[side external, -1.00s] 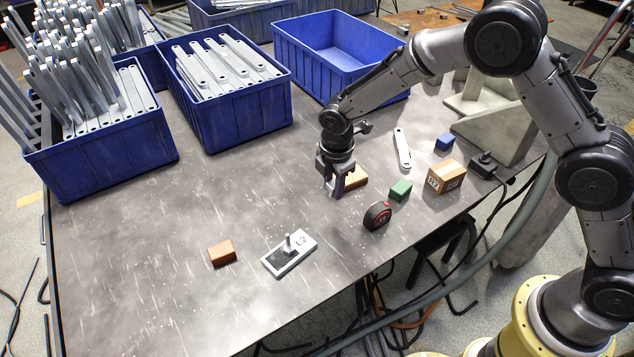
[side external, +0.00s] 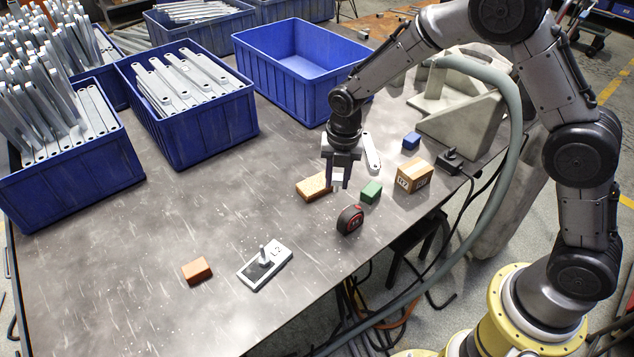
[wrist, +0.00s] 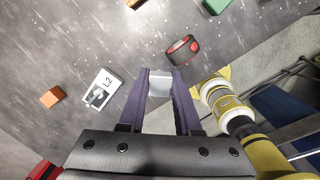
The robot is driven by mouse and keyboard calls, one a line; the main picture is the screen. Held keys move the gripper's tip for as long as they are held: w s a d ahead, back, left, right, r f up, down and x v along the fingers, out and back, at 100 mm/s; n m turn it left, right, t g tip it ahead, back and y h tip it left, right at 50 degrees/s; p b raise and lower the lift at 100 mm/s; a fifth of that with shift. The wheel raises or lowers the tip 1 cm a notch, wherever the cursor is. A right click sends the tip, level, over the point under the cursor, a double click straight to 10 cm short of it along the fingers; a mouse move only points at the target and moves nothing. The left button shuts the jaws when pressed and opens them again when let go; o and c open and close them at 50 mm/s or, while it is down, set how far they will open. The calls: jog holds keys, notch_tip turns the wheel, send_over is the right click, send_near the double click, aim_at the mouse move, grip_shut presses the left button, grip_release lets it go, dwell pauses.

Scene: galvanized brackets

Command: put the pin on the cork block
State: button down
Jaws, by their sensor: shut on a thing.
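The cork block (side external: 311,188) is a tan block lying on the grey table, left of my gripper in the side view. It also shows in part at the top edge of the wrist view (wrist: 132,2). My gripper (side external: 338,184) points down beside the block's right end in the side view; its exact height is hard to tell. In the wrist view my gripper (wrist: 160,78) is shut on a pale grey piece, which I take for the pin (wrist: 160,86). The fingers hide most of the pin in the side view.
A tape measure (side external: 350,219), a green block (side external: 371,192) and a cardboard box (side external: 413,177) are close by. A bracket (side external: 371,153) lies behind. A plate marked L2 with a post (side external: 266,264) and an orange block (side external: 197,270) are nearer the front. Blue bins (side external: 290,85) line the back.

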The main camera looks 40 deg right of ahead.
jog(key=d+r, duration=0.2)
jog(key=d, duration=0.4)
send_over(317, 181)
jog(key=f, duration=0.9)
jog(key=shift+s+a+f, duration=0.1)
jog(key=shift+s+f, duration=0.25)
jog(key=shift+w+f, duration=0.2)
jog(key=shift+f, duration=1.6)
jog(key=shift+f, duration=0.2)
jog(key=c, duration=0.6)
grip_release()
jog(key=shift+r, duration=0.1)
